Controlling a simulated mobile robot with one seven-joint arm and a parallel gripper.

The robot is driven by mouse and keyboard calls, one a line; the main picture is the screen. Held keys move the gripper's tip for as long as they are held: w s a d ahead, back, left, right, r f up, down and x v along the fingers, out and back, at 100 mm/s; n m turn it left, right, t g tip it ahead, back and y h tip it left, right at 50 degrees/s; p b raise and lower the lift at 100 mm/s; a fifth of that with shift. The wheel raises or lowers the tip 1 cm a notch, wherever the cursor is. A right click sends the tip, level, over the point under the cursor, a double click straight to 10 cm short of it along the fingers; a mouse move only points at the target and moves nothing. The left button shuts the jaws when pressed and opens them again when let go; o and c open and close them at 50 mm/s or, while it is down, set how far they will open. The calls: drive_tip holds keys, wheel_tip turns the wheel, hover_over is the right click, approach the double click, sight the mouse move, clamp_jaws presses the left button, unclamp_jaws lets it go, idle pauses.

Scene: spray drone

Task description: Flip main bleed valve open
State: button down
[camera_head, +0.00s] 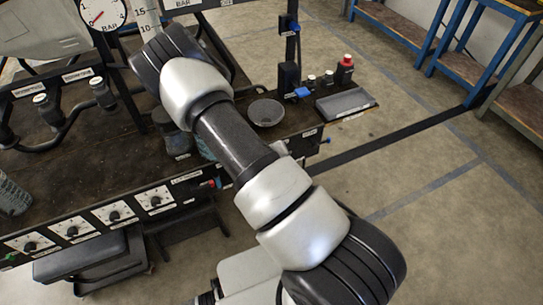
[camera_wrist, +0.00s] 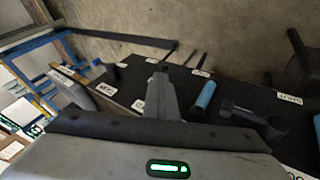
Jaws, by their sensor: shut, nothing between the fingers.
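My gripper (camera_wrist: 160,88) is shut and empty in the wrist view, its fingers pointing toward a dark panel with white labels. A blue cylindrical handle (camera_wrist: 203,98) stands just right of the fingers, apart from them in the picture. The labels are too blurred to read, so I cannot tell whether this is the main bleed valve. In the head view, a small blue handle (camera_head: 301,92) is on the dark bench top, and another blue-tipped part (camera_head: 326,140) is at its right edge. Valve positions are unclear. My gripper does not show in the head view.
The dark bench (camera_head: 75,165) carries a round dish (camera_head: 266,113), a grey tray (camera_head: 345,103) and a red button (camera_head: 345,63). Several knobs line its front panel (camera_head: 105,215). A pressure gauge (camera_head: 102,12) is at upper left. Open floor (camera_head: 440,205) lies to the right.

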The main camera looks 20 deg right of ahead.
drive_tip(key=p+v, duration=0.2)
drive_tip(key=v, duration=0.7)
drive_tip(key=shift+s+a+r+p, duration=0.15)
drive_tip(key=shift+s+a+p, duration=0.15)
drive_tip(key=shift+a, duration=0.1)
drive_tip(key=s+a+f+n+g+y+b, duration=0.2)
drive_tip(key=s+a+f+g+y, duration=0.15)
drive_tip(key=a+f, duration=0.75)
drive_tip(key=s+d+f+g+h+b, duration=0.1)
drive_tip(key=s+f+g+h+b, duration=0.2)
drive_tip(key=s+f, duration=0.35)
drive_tip(key=w+d+r+n+t+h+b, duration=0.1)
drive_tip(key=w+r+n+t+h+b, duration=0.1)
drive_tip(key=w+t+h, duration=0.6)
drive_tip(key=shift+w+d+r+n+h, duration=0.3)
drive_tip(key=shift+w+n+h, duration=0.3)
drive_tip(key=shift+w+h, duration=0.5)
drive_tip(key=shift+d+t, duration=0.1)
drive_tip(key=shift+t, duration=0.15)
